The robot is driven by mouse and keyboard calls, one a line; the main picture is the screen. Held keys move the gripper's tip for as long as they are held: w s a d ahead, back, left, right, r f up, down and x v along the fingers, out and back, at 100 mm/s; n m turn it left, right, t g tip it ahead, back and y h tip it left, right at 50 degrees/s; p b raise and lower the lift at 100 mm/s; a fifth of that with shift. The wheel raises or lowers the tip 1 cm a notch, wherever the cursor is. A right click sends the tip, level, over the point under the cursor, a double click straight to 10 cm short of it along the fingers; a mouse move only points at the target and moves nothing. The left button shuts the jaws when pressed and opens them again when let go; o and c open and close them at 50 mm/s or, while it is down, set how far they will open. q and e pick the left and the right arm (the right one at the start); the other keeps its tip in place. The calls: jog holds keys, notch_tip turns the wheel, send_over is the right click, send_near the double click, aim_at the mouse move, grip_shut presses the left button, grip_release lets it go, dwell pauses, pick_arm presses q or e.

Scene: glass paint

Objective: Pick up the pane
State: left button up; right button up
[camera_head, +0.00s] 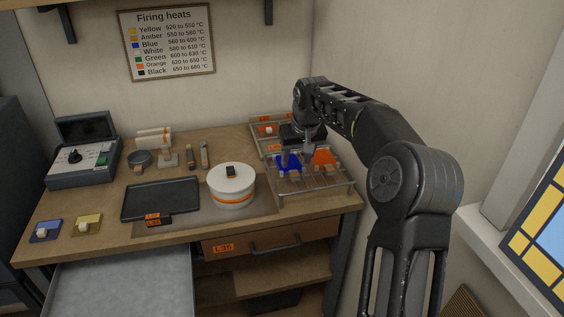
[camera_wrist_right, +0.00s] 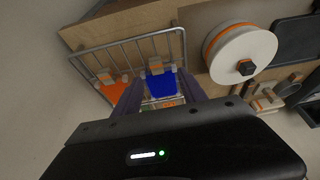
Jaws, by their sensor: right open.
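A blue pane (camera_head: 287,164) with a pale block on it rests on the wire rack (camera_head: 312,187) at the right of the bench. An orange pane (camera_head: 325,158) lies beside it on the rack. My right gripper (camera_head: 298,157) is open over the rack, close to the blue pane and partly covering it. In the right wrist view, the blue pane (camera_wrist_right: 161,83) shows between the open fingers, and the orange pane (camera_wrist_right: 114,90) is to its left. I cannot tell whether the fingers touch the blue pane. Another orange pane (camera_head: 264,129) is farther back. My left gripper is out of view.
A round white kiln (camera_head: 232,190) with an orange band stands left of the rack. A black tray (camera_head: 160,199) lies farther left. Small blue (camera_head: 46,231) and yellow (camera_head: 87,224) panes sit at the front left. A wall stands close to the right of the rack.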

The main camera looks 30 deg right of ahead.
aim_at(296, 176)
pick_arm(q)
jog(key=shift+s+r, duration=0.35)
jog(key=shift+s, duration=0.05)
pick_arm(e)
jog(key=shift+d+f, duration=0.2)
jog(key=shift+f, duration=0.3)
jog(key=shift+d+f, duration=0.15)
jog(key=shift+f, duration=0.35)
pick_arm(q)
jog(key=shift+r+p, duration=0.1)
jog(key=shift+p, duration=0.25)
pick_arm(e)
jog(key=shift+f, duration=0.4)
jog(key=p+x, duration=0.1)
jog(key=x, duration=0.2)
jog(key=shift+d+f+p, duration=0.15)
jog(key=shift+f+p, duration=0.1)
jog(key=shift+p, duration=0.15)
jog(key=shift+w+f, duration=0.2)
jog(key=shift+f, duration=0.15)
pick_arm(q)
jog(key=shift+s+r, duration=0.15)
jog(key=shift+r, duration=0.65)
pick_arm(e)
jog(key=shift+c, duration=0.6)
